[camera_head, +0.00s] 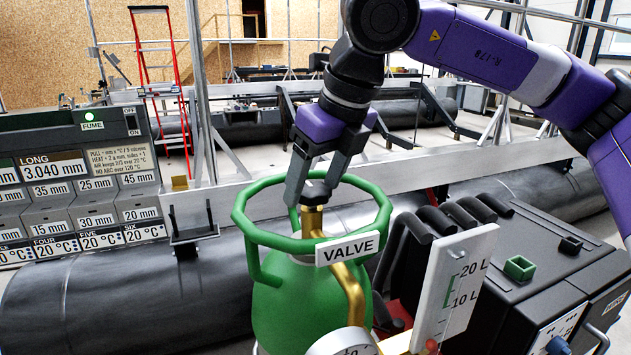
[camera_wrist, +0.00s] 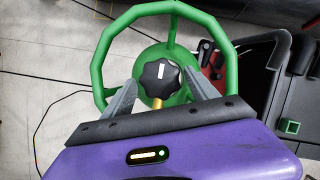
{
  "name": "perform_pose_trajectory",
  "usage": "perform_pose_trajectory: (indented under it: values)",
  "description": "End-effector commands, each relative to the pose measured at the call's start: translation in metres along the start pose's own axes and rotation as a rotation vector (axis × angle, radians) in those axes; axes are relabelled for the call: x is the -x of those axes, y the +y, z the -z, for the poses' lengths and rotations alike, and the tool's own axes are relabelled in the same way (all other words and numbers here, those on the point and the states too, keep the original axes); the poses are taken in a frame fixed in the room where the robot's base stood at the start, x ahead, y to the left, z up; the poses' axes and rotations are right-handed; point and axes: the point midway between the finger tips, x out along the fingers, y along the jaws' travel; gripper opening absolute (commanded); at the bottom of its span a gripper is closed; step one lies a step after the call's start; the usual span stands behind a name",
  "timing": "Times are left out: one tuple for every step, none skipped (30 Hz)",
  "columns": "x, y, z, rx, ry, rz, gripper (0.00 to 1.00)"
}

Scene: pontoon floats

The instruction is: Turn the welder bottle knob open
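The green welder bottle (camera_head: 300,300) stands upright in the middle of the head view, with a green guard ring (camera_head: 285,243) around its top and a VALVE label (camera_head: 347,248) on it. A brass valve stem (camera_head: 312,221) rises inside the ring. The black lobed knob (camera_wrist: 160,82) with a white mark sits on top of it. My gripper (camera_head: 314,188) points down over the ring. Its two fingers stand on either side of the knob, open, with visible gaps in the wrist view. The knob is partly hidden between the fingers in the head view.
A gauge (camera_head: 343,343) sits low in front of the bottle. A white level plate (camera_head: 455,285) marked 10 L and 20 L and a black machine (camera_head: 545,265) stand to the right. A FUME panel (camera_head: 75,185) is at left. A large dark pipe (camera_head: 130,290) lies behind.

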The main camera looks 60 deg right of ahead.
Motion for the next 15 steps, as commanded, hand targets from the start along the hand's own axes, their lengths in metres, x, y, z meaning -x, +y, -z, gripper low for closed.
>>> perform_pose_trajectory:
  values:
    - [0.0001, 0.0, 0.0, 0.0, 0.0, 0.0, 0.56]
    - [0.0001, 0.0, 0.0, 0.0, 0.0, 0.0, 0.5]
    - [0.0001, 0.0001, 0.0, 0.0, 0.0, 0.0, 0.42]
    - [0.0002, 0.0001, 0.0, 0.0, 0.0, 0.0, 0.36]
    - [0.0002, 0.0001, 0.0, 0.0, 0.0, 0.0, 0.3]
    - [0.0002, 0.0001, 0.0, 0.0, 0.0, 0.0, 0.22]
    - [0.0002, 0.0001, 0.0, 0.0, 0.0, 0.0, 0.16]
    - [0.0002, 0.0001, 0.0, 0.0, 0.0, 0.0, 0.14]
    - [0.0002, 0.0001, 0.0, 0.0, 0.0, 0.0, 0.14]
    - [0.0002, 0.0001, 0.0, 0.001, 0.0, -0.001, 0.14]
    - [0.0, 0.0001, 0.0001, 0.002, 0.0, -0.002, 0.14]
    - [-0.0001, 0.0001, 0.0002, 0.005, 0.0, -0.003, 0.14]
    - [-0.0003, 0.0001, 0.0002, 0.008, 0.0, -0.005, 0.14]
    - [-0.0005, 0.0, 0.0003, 0.013, 0.0, -0.007, 0.14]
    - [-0.0008, -0.0001, 0.0004, 0.022, 0.0, -0.01, 0.14]
